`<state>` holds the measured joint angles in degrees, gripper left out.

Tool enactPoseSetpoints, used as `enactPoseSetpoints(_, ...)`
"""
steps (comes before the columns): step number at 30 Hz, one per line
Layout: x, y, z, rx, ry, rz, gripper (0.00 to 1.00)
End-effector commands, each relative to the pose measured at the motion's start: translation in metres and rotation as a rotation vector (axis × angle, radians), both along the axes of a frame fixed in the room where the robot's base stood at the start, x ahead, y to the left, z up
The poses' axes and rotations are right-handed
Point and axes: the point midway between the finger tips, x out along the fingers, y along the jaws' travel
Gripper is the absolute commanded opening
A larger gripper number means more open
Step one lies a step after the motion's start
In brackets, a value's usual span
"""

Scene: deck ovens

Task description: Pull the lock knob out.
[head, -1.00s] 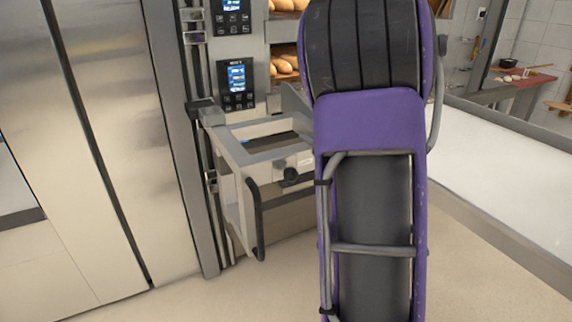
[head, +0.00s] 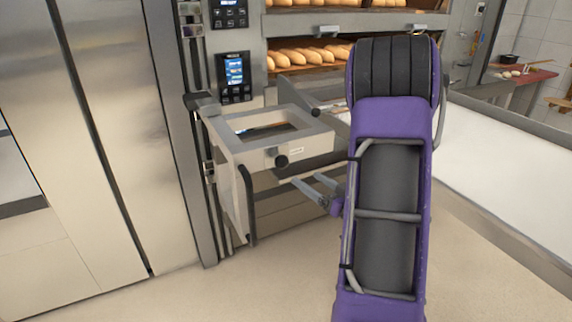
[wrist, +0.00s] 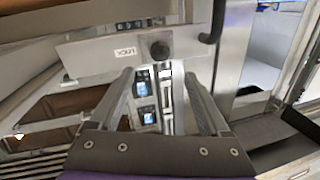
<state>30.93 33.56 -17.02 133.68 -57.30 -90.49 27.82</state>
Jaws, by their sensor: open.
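The lock knob (head: 281,161) is a small dark round knob on the front of a light grey metal frame (head: 235,145). In the wrist view the knob (wrist: 160,49) sits right of a white "LOCK" label (wrist: 125,52). My gripper (head: 304,179) is open and empty, below and to the right of the knob in the head view. In the wrist view its two grey fingers (wrist: 158,77) point towards the panel, spread to either side of the knob's line, with the knob just beyond and above the tips. They appear apart from it.
A dark bar handle (head: 247,205) hangs on the frame's left side; a dark handle (wrist: 212,25) shows upper right in the wrist view. Behind stand ovens with bread loaves (head: 310,56) and control screens (head: 234,72). A white surface (head: 500,165) lies to the right. Floor in front is clear.

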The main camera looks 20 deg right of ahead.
Motion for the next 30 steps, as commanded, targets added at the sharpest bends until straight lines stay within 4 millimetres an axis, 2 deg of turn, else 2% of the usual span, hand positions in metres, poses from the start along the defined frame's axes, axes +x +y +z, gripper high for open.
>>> enactPoseSetpoints(3, 0.027, 0.008, 0.0, -0.002, -0.001, 0.005, 0.81)
enactPoseSetpoints(9, 0.067, 0.017, 0.0, -0.002, -0.001, 0.004, 0.81)
enactPoseSetpoints(15, 0.094, 0.022, 0.0, -0.003, 0.0, 0.001, 0.81)
enactPoseSetpoints(21, 0.103, 0.024, 0.0, -0.001, 0.0, -0.001, 0.81)
enactPoseSetpoints(28, 0.103, 0.024, 0.0, -0.001, 0.0, -0.001, 0.81)
enactPoseSetpoints(30, 0.103, 0.024, 0.0, -0.001, 0.0, -0.001, 0.68)
